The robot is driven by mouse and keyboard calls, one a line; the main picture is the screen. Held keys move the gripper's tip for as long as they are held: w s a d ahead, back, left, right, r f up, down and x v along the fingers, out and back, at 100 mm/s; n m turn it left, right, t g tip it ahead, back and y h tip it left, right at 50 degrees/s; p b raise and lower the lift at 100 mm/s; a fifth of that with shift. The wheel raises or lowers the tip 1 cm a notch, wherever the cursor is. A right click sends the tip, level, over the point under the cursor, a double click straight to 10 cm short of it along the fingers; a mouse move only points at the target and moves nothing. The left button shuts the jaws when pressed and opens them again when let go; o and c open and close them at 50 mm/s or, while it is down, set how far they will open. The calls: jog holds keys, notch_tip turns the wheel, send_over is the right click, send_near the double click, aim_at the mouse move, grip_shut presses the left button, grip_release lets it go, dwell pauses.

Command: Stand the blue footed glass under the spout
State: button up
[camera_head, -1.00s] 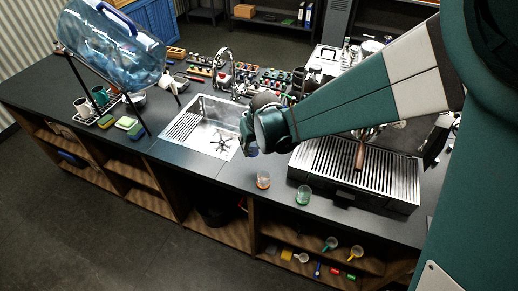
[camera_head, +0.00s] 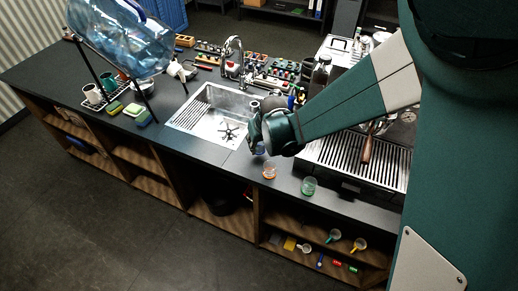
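My gripper (camera_head: 256,145) hangs over the counter's front strip, between the sink and the coffee machine, with its fingers mostly hidden by its own body. A small bluish patch shows at its lower tip. It may be the blue footed glass, but it is too small and covered to be sure, and I cannot tell whether the fingers are shut on it. The coffee machine's slotted drip tray (camera_head: 340,160) is right of my gripper. A brown-handled part (camera_head: 367,148) hangs over the tray; my arm covers much of the machine, and I cannot make out the spout.
An orange glass (camera_head: 269,171) and a green glass (camera_head: 309,186) stand on the counter's front edge, close to my gripper. The sink (camera_head: 212,118) is left of my gripper. A large water bottle (camera_head: 120,38) lies on a rack at the left. Shelves under the counter hold small items.

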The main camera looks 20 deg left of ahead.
aim_at(259, 149)
jog(key=shift+f, duration=1.5)
jog(key=shift+f, duration=0.2)
jog(key=o, duration=1)
jog(key=shift+r, duration=0.25)
jog(key=shift+v, duration=5.95)
